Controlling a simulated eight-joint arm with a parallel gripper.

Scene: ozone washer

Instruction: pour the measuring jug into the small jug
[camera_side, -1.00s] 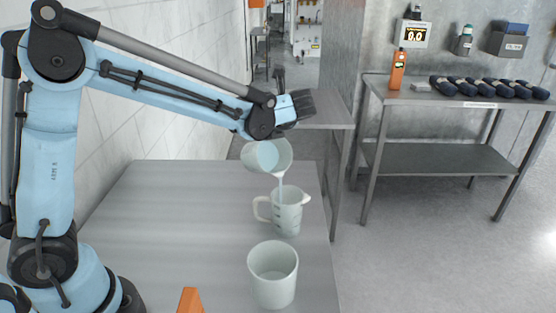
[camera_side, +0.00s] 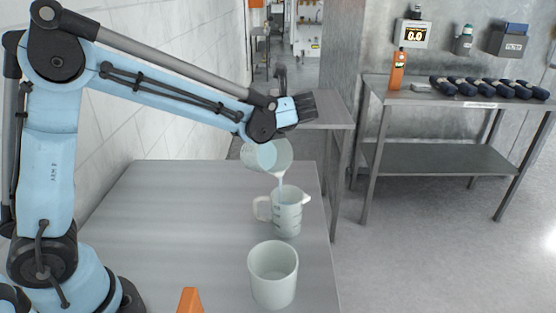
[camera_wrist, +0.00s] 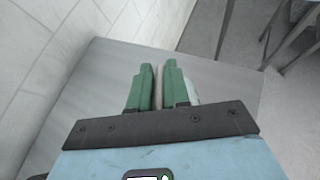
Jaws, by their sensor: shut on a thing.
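My gripper (camera_wrist: 158,67) has its green fingers close together around a pale vessel, of which only a sliver shows beside the right finger in the wrist view. In the side view this pale vessel (camera_side: 280,153) hangs below my wrist, tilted with its mouth to the lower right. That jug stands upright on the table, apart from the tilted vessel. My fingers are hidden in the side view.
A wide pale handleless cup (camera_side: 273,277) stands on the table in front of the marked jug. An orange pointed object (camera_side: 190,302) is at the lower edge. The grey table (camera_side: 180,205) is clear to the left. Its right edge is close to the jug.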

